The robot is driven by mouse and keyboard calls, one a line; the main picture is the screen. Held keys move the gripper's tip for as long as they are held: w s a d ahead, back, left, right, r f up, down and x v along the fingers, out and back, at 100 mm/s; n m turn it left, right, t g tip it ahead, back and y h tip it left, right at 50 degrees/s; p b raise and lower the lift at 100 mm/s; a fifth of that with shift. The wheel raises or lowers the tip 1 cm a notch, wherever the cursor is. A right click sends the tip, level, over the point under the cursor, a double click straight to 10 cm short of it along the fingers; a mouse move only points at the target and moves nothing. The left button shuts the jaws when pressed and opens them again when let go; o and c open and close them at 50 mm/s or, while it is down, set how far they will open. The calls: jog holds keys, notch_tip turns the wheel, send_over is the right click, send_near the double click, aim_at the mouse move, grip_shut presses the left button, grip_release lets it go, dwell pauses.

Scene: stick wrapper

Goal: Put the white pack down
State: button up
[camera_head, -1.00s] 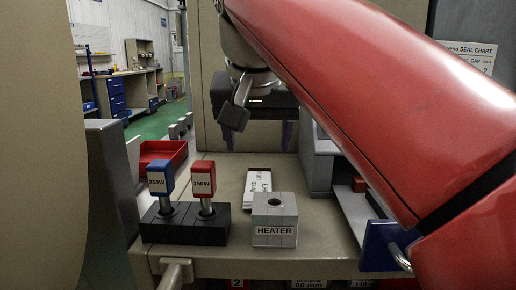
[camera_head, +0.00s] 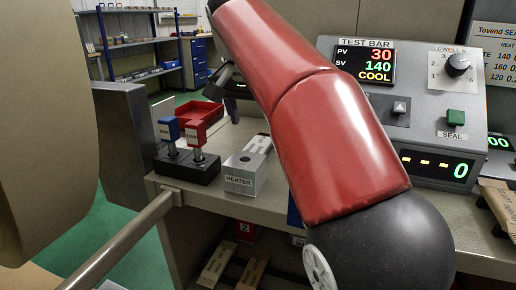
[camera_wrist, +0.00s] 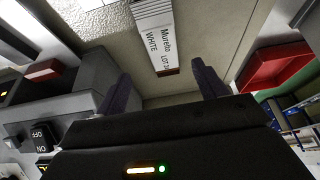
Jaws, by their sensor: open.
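The white pack (camera_wrist: 152,35) is a flat white packet with "Murello" and "WHITE" printed on it. In the wrist view it lies on the beige worktop beyond my fingertips. My gripper (camera_wrist: 163,70) is open, with one dark finger on each side of the pack's near end and a gap to both. Nothing is held. In the head view a sliver of the pack (camera_head: 258,143) shows behind the heater block, partly covered by my red arm. My gripper is mostly hidden behind the arm there.
The grey heater block (camera_head: 246,174) stands in front of the pack. Left of it, a black holder (camera_head: 187,167) carries blue and red handled tools. A red tray (camera_head: 201,112) sits behind. The control panel (camera_head: 420,100) is at right, beyond my arm.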

aim_at(258, 145)
jog(key=x, duration=0.2)
jog(key=b+x, duration=0.1)
jog(key=x, duration=0.4)
jog(key=shift+a+f, duration=0.15)
jog(key=shift+a, duration=0.15)
jog(key=shift+c, duration=0.4)
jog(key=c, duration=1)
jog(key=shift+c, duration=0.2)
